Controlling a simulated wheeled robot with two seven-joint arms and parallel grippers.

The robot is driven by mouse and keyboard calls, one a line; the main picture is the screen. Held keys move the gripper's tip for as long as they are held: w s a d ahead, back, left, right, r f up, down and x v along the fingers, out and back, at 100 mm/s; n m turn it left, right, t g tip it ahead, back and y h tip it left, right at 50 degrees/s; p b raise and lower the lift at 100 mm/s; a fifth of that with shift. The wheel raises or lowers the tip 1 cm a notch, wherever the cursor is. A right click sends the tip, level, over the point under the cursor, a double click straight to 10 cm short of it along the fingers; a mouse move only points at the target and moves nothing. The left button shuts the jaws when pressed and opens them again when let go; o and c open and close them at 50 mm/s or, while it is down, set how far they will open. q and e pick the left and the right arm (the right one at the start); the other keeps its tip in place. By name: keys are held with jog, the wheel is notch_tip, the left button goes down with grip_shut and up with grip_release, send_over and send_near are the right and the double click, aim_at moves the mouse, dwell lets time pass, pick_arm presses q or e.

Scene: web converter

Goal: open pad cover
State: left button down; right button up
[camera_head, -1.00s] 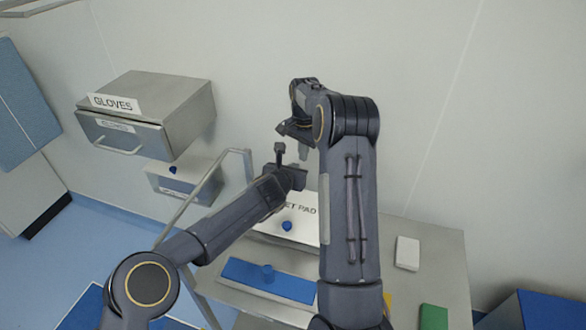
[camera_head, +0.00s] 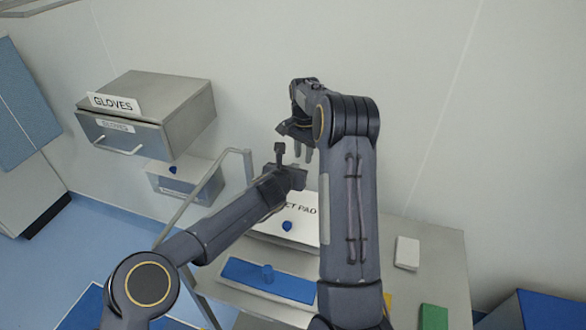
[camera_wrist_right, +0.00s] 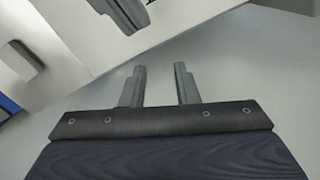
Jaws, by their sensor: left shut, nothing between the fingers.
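The pad box is white, with a partly hidden label ending in "PAD" (camera_head: 301,210) and a blue knob (camera_head: 287,226) on its front, in the head view. Its lid looks closed, though arms hide part of it. My left gripper (camera_head: 290,176) is just above and behind the box; its fingertips are hidden in the head view. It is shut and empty. My right gripper (camera_head: 302,152) hangs above the left hand with its fingers pointing down. In the right wrist view its fingers (camera_wrist_right: 158,82) are apart with nothing between them.
A blue-fronted bin (camera_head: 268,280) with a knob sits below the box. A gloves cabinet (camera_head: 165,110) hangs at left. A white block (camera_head: 407,252) and a green block (camera_head: 433,317) lie on the grey table (camera_head: 445,265) at right. A metal rail (camera_head: 205,190) stands near my left arm.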

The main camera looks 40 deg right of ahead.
jog(key=o, duration=0.4)
jog(key=shift+c, duration=0.2)
notch_tip(320, 180, up, 11)
jog(key=s+a+r+n+t+y, duration=0.1)
jog(key=s+a+r+n+t, duration=0.1)
jog(key=s+a+r+n, duration=0.35)
pick_arm(q)
jog(key=d+p, duration=0.1)
jog(key=w+d+r+p, duration=0.1)
jog(key=p, duration=0.1)
jog(key=shift+w+d, duration=0.15)
jog(key=shift+d, duration=0.05)
pick_arm(e)
jog(key=s+a+f+n+t+y, duration=0.1)
jog(key=s+a+n, duration=0.4)
jog(key=s+a, duration=0.5)
jog(key=s+a+f+n+t+y, duration=0.1)
jog(key=s+a+n, duration=0.3)
jog(key=s+a, duration=0.6)
jog(key=a+f+t, duration=0.1)
jog(key=a, duration=0.6)
jog(key=shift+s+a+f+n+t+y, duration=0.2)
jog(key=shift+s+n+t+y, duration=0.1)
jog(key=shift+s+n+y, duration=0.1)
